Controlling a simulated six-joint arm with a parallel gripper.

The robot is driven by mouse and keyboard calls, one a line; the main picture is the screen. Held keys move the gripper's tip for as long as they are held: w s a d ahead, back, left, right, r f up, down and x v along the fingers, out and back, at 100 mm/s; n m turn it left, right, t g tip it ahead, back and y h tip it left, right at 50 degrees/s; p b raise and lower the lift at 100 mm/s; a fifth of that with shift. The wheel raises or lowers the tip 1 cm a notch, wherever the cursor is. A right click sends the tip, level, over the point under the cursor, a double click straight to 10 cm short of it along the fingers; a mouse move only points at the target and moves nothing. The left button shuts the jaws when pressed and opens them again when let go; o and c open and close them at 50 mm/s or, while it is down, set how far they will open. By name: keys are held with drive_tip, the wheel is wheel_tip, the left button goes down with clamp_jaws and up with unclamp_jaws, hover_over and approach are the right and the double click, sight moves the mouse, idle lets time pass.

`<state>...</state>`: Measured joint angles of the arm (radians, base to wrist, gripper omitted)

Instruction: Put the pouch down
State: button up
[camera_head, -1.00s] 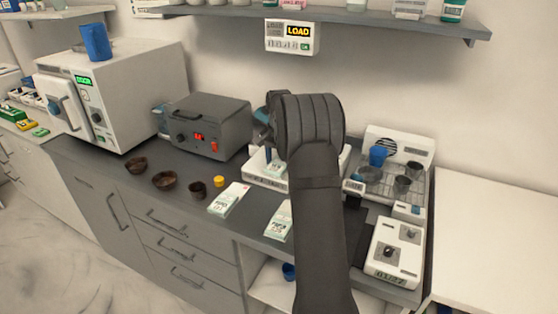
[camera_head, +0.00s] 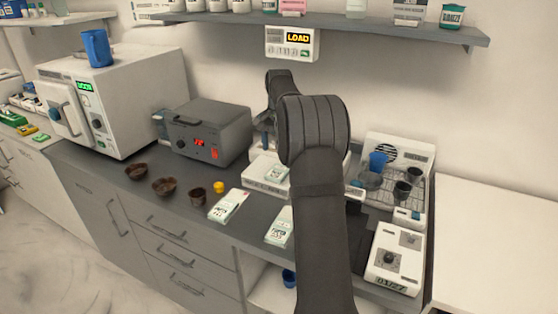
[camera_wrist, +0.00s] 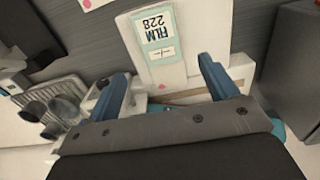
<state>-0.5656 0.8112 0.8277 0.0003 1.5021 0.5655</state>
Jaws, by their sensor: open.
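A pouch with a pale teal and white label, marked "FILM 228" in the wrist view (camera_wrist: 157,38), lies flat on a white device. The pouch also shows in the head view (camera_head: 277,173), on top of the white device (camera_head: 257,186). My gripper (camera_wrist: 163,75) is open and empty in the wrist view. Its two blue fingers are spread wide, one on each side of the near end of the pouch and apart from it. In the head view my arm hides most of the gripper and the right part of the white device.
Two similar pouches (camera_head: 228,205) (camera_head: 280,227) lie on the grey counter in front. Brown bowls (camera_head: 164,187) and a yellow cap (camera_head: 219,187) are to the left. A grey box (camera_head: 208,131) stands behind. A rack with cups (camera_head: 393,185) stands right. A shelf (camera_head: 340,27) overhangs the counter.

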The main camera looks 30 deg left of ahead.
drive_tip(key=shift+o, duration=0.5)
drive_tip(key=shift+r, duration=2.15)
drive_tip(key=s+f+m+t, duration=0.4)
drive_tip(key=s+m+t, duration=0.45)
drive_tip(key=m, duration=0.95)
drive_tip(key=s+f+m+t, duration=0.3)
drive_tip(key=s+m+t, duration=0.2)
drive_tip(key=s+m, duration=1)
drive_tip(key=m, duration=0.3)
approach(273, 177)
drive_tip(key=x, duration=0.3)
drive_tip(key=shift+w+a+f, duration=0.1)
drive_tip(key=shift+w+a, duration=0.2)
drive_tip(key=shift+w, duration=0.05)
drive_tip(key=shift+d+x, duration=0.15)
drive_tip(key=shift+x, duration=1.2)
drive_tip(key=shift+d+x, duration=0.15)
drive_tip(key=shift+x, duration=1.25)
drive_tip(key=c, duration=1.1)
